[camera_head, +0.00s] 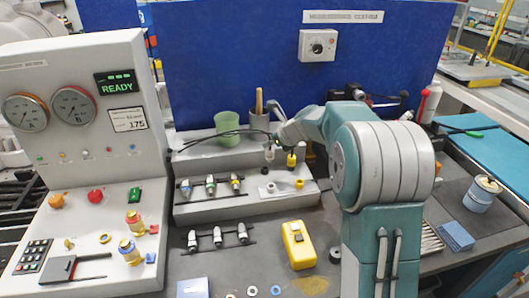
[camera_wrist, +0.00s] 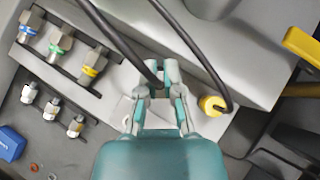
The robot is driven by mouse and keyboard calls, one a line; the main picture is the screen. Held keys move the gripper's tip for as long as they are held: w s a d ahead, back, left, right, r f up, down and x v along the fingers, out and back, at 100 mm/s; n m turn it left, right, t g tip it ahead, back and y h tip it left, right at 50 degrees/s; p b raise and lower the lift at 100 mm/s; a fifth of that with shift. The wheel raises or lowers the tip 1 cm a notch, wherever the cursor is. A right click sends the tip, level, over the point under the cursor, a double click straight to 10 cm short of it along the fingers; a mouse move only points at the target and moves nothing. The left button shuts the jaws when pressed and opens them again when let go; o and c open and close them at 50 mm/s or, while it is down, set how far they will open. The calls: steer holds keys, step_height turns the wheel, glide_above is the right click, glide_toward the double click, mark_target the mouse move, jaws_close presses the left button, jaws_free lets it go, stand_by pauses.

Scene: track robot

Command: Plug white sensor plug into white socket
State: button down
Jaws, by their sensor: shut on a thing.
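My gripper (camera_head: 280,140) is over the grey stepped bench, its fingers closed around the end of a black cable (camera_wrist: 150,70). The white sensor plug (camera_head: 268,154) shows as a small pale body below the gripper in the head view. In the wrist view, my gripper (camera_wrist: 160,92) mostly hides it between the fingers. The white socket (camera_head: 271,187) sits on a pale plate on the step, below and apart from the plug in the head view.
A yellow plug (camera_head: 291,160) and yellow socket (camera_head: 299,183) are close on the right. Several metal connectors (camera_head: 210,184) stand in a row at left. A green cup (camera_head: 227,127) is behind. A yellow box (camera_head: 298,245) lies in front.

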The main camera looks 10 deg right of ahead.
steer(key=d+f+v, duration=0.2)
steer(key=d+v, duration=0.1)
steer(key=v, duration=1.1)
steer(key=a+f, duration=0.4)
steer(key=a, duration=0.6)
steer(key=shift+w, duration=0.45)
steer(key=shift+f, duration=2.85)
steer(key=shift+f, duration=1.25)
steer(key=c, duration=0.7)
jaws_free()
